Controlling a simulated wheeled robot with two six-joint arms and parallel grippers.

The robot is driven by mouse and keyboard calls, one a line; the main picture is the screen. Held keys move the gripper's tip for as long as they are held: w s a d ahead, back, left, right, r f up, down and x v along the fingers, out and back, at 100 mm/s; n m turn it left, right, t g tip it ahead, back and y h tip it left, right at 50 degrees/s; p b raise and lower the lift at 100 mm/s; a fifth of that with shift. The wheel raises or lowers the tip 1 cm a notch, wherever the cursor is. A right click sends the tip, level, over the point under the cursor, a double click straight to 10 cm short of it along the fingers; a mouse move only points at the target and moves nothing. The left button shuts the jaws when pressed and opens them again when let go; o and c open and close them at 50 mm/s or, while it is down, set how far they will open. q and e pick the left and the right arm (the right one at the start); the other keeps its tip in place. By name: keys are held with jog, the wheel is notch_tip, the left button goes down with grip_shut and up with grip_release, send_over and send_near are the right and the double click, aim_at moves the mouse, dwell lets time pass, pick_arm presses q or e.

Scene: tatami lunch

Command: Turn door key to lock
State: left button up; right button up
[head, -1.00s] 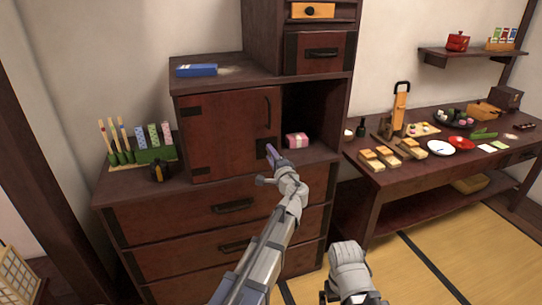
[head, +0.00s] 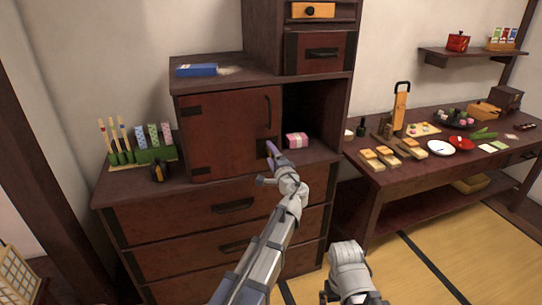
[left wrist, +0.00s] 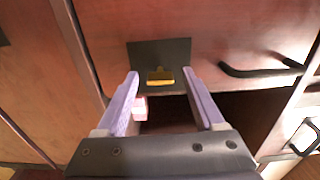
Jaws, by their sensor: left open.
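The cabinet door (head: 228,130) is a closed-looking reddish-brown panel with a dark lock plate (left wrist: 145,52) at its lower right. A brass-coloured key (left wrist: 160,77) sticks out from the plate in the left wrist view. My left gripper (head: 271,153) is open at the lock plate. In the left wrist view its purple fingers stand on either side of the key, with gaps on both sides. In the head view the fingers hide the key. My right gripper is not seen; only part of my right arm shows at the bottom.
A dark handle (left wrist: 262,72) is on the door. A pink box (head: 297,140) stands in the open niche right of the door. A food table (head: 470,165) is at right.

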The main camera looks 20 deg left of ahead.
pick_arm(q)
jog(key=v, duration=0.7)
jog(key=shift+s+d, duration=0.2)
jog(key=shift+s, duration=0.1)
jog(key=x, duration=0.7)
jog(key=shift+w+a, duration=0.2)
jog(key=shift+w, duration=0.15)
